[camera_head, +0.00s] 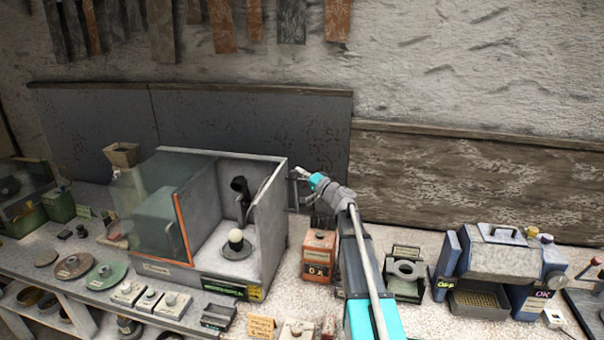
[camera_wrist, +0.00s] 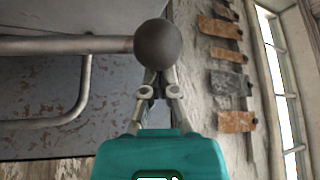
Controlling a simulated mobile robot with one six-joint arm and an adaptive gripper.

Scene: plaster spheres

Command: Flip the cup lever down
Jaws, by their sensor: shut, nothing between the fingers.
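A dark ball knob (camera_wrist: 158,43) sits at the end of a grey horizontal bar (camera_wrist: 70,45) in the wrist view; this looks like the lever. My gripper (camera_wrist: 157,72) is shut and empty, its fingertips partly hidden by the knob. I cannot tell whether they touch it. In the head view my gripper (camera_head: 303,173) is at the upper right outer side of the open-fronted cabinet (camera_head: 272,215), beside a small grey bracket (camera_head: 293,192). Inside the cabinet are a dark cup-like part (camera_head: 240,186) and a white ball (camera_head: 236,236) on a dark dish (camera_head: 237,251).
A curved tube handle (camera_wrist: 75,112) lies left of my gripper in the wrist view. An orange box (camera_head: 318,255) stands right of the cabinet. A dark ring fixture (camera_head: 405,270) and a blue-grey machine (camera_head: 500,265) stand farther right. The wall (camera_head: 450,70) is behind.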

